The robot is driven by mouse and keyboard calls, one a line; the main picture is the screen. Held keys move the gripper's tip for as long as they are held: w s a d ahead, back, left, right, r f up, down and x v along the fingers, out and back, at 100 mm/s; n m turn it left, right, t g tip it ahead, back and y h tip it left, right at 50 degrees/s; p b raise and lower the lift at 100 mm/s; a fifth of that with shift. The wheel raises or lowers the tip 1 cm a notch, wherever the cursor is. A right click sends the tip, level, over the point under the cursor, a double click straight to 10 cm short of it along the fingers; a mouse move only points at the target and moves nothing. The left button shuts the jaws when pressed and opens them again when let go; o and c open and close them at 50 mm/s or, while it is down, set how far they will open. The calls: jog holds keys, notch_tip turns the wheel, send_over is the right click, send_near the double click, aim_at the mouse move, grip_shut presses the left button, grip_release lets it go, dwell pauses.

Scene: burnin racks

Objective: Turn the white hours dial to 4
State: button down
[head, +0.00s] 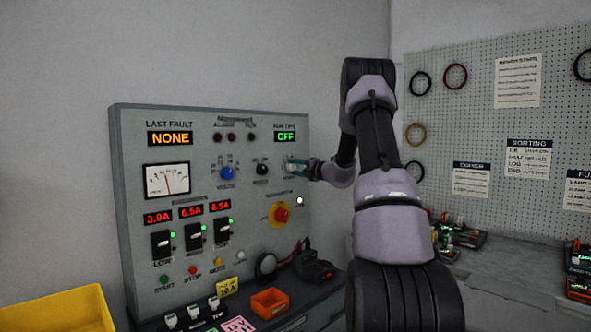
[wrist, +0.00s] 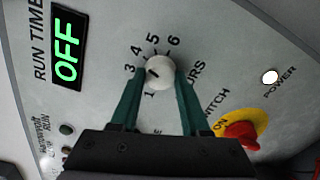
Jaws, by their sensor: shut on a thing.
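The white hours dial (wrist: 161,66) sits on the grey panel between my fingertips in the wrist view. Numbers 3, 4, 5 and 6 arc around its left and top, with 1 below left; the 2 is hidden or unclear. A dark pointer mark on its left side faces roughly toward the 3; the exact setting is hard to tell. My gripper (wrist: 160,77) has its two green fingers shut on the dial, one on each side. In the head view my gripper (head: 308,170) reaches the panel's upper right, below the green OFF run time display (head: 285,137), and mostly hides the dial.
The panel (head: 130,215) also carries a blue knob (head: 227,172), a black knob (head: 262,169) and a red switch on a yellow plate (head: 281,213). In the wrist view, the red switch (wrist: 241,134) lies right of my fingers. An orange bin (head: 270,303) stands below.

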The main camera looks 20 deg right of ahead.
jog(key=shift+c, duration=1.9)
grip_release()
jog(key=shift+s+d, duration=0.1)
jog(key=v, duration=1)
jog(key=shift+s, duration=0.3)
jog(key=shift+d, duration=0.1)
